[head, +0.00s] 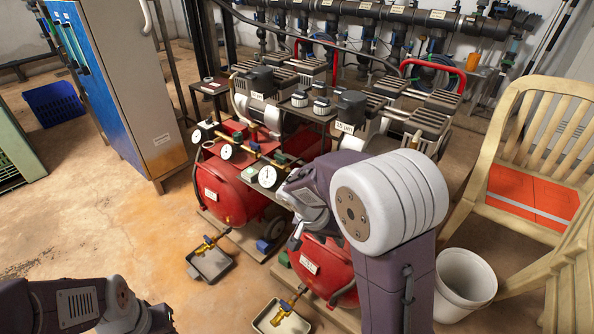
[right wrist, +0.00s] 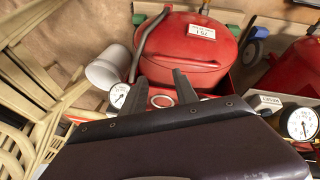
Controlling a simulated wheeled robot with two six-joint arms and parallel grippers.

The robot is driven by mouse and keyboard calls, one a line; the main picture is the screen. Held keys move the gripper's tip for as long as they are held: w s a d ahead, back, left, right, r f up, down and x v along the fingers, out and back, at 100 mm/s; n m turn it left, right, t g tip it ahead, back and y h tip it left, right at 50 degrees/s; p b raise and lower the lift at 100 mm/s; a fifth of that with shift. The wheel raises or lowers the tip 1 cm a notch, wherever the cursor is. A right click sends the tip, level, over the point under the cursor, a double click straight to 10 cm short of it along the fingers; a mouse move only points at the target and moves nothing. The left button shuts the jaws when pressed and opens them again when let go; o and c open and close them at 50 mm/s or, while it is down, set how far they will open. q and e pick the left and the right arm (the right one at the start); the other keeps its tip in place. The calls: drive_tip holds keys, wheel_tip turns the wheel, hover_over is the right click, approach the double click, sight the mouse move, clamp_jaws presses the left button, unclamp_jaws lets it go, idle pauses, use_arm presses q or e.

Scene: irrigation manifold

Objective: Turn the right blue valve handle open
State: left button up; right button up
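My left arm shows at the bottom left, with no fingers visible.
Red tanks (head: 226,192) with gauges (head: 267,177) and motors stand mid-floor. Brass drain valves sit over trays (head: 211,265). The left foreground floor is clear.

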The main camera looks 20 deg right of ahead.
drive_tip(key=w+d+r+m+t+h, duration=0.1)
drive_tip(key=w+r+m+t+h, duration=0.15)
drive_tip(key=w, duration=0.55)
drive_tip(key=w+d+r+m+t+h, duration=0.1)
drive_tip(key=w+r+m+h, duration=0.15)
drive_tip(key=w, duration=0.65)
drive_tip(key=w+a+n+t+h, duration=0.2)
drive_tip(key=w+a+t, duration=0.1)
drive_tip(key=w+a, duration=0.2)
drive_tip(key=shift+m+g, duration=0.3)
drive_tip(key=shift+g, duration=0.05)
drive_tip(key=b+x, duration=0.1)
drive_tip(key=x, duration=0.3)
drive_tip(key=f+b+x, duration=0.1)
drive_tip(key=x, duration=0.3)
drive_tip(key=shift+w+f, duration=0.1)
drive_tip(key=shift+w, duration=0.05)
drive_tip(key=shift+w+d+f, duration=0.1)
drive_tip(key=shift+w+d, duration=0.2)
drive_tip(key=shift+d, duration=0.2)
clamp_jaws()
